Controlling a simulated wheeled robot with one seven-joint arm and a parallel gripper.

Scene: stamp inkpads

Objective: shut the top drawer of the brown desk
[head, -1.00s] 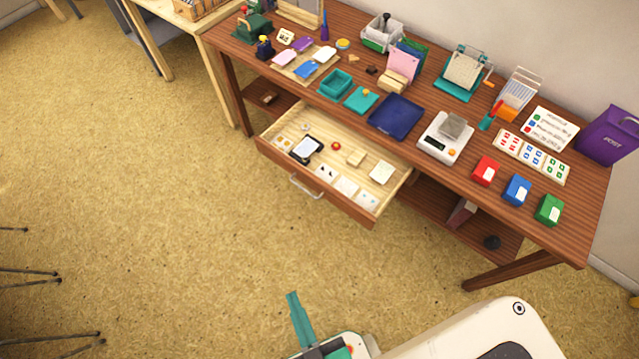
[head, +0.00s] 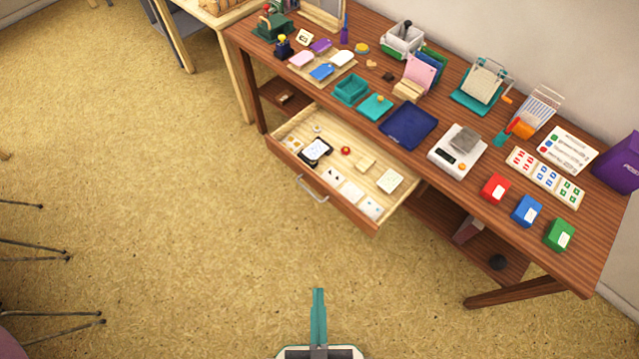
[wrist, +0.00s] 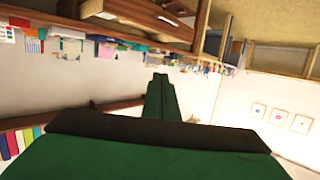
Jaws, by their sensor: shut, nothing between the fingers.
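The brown desk (head: 590,262) runs from the upper left to the lower right in the head view. Its top drawer (head: 322,190) is pulled well out, with a silver handle (head: 312,190) on its front. Cards, a black-framed pad and a small red item lie inside the drawer. My gripper (head: 318,292) is shut and empty, at the bottom middle of the head view, in front of and apart from the drawer. In the wrist view the shut green fingers (wrist: 158,82) point into the room. The brown wooden front and a handle at the top of that view appear to be the drawer.
The desktop holds a blue tray (head: 408,125), a white scale (head: 457,150) and red, blue and green inkpads (head: 527,211). A lower shelf (head: 445,222) sits under the desk. Thin dark legs (head: 50,250) stand at the left. The floor before the drawer is clear.

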